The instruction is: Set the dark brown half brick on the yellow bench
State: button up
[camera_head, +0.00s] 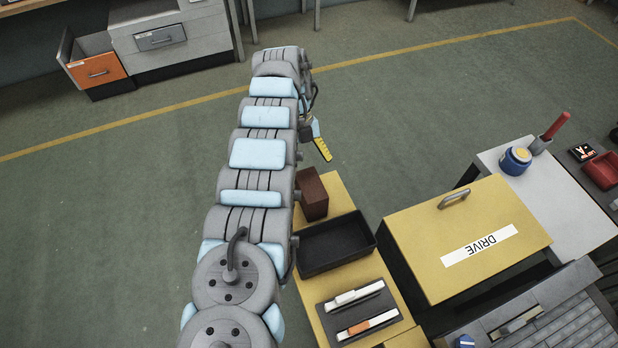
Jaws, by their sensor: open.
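The dark brown half brick (312,196) stands at the far left end of the yellow bench (341,192), just right of my arm. It appears to rest on the bench top, though my arm hides its left side. My gripper (319,143) is a little beyond the brick, higher in the picture, and apart from it. Only one yellow-tipped finger shows clearly; the rest is hidden behind my arm. The gripper is open, and nothing shows in it.
A black tray (336,244) sits on the bench beside the brick. A dark mat with two white-handled tools (357,294) lies nearer. A yellow cabinet marked DRIVE (410,247) stands to the right. Open green floor lies beyond the bench.

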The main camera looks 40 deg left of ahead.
jog(key=shift+b+v, duration=0.75)
jog(key=shift+v, duration=0.1)
jog(key=shift+d, duration=0.2)
